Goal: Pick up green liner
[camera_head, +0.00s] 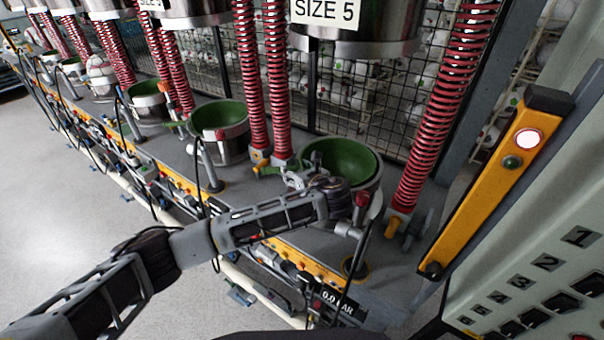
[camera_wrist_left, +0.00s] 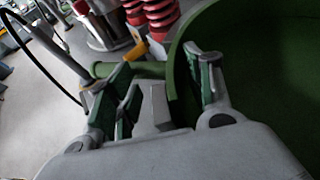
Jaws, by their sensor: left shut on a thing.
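The green liner (camera_head: 345,158) is a bowl-shaped cup sitting in a metal cup under the "SIZE 5" label in the head view. My left gripper (camera_head: 288,176) is at its left rim. In the left wrist view the liner (camera_wrist_left: 265,75) fills the right side. My left gripper (camera_wrist_left: 163,75) straddles its wall there, with one finger on the inner side and the other outside. It is shut on the liner. A short green bar (camera_wrist_left: 140,69) shows behind the fingers. The liner's lower part is hidden. My right gripper is not in view.
Red springs (camera_head: 438,115) stand beside the cup. Another green-lined metal cup (camera_head: 220,130) is to the left, with more cups beyond. An orange panel (camera_head: 490,180) with lit button stands at right. A wire mesh with balls (camera_head: 350,85) is behind. Floor at left is clear.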

